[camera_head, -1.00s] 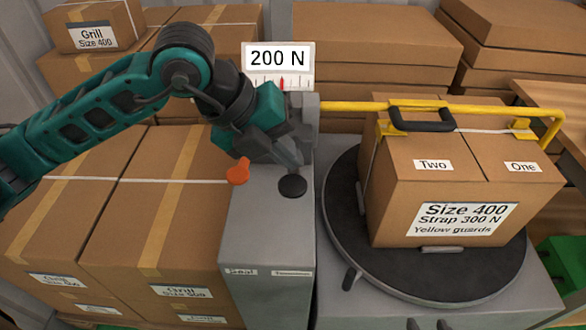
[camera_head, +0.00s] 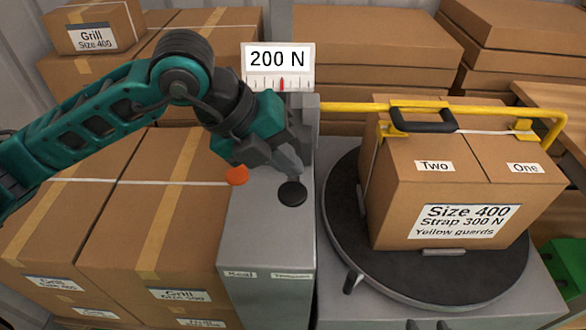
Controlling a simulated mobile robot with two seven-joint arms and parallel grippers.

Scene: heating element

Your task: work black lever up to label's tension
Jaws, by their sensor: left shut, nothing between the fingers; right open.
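The black lever's round knob (camera_head: 292,193) sits on top of the grey machine cabinet (camera_head: 262,235). My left gripper (camera_head: 295,176) is shut and empty, its tips just above and beside the knob; I cannot tell whether they touch. The gauge (camera_head: 279,66) reads 200 N, with a red pointer near mid-scale. The label (camera_head: 463,220) on the strapped box (camera_head: 400,200) reads Size 400, Strap 300 N, Yellow guards. An orange knob (camera_head: 236,176) lies left of the black one, close to my gripper. My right gripper is not in view.
The box stands on a round black turntable (camera_head: 345,240) with a small handle at its front left. A yellow bar (camera_head: 350,107) with a black-handled clamp (camera_head: 420,120) runs over the box. Stacked cartons (camera_head: 150,210) fill the left and back.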

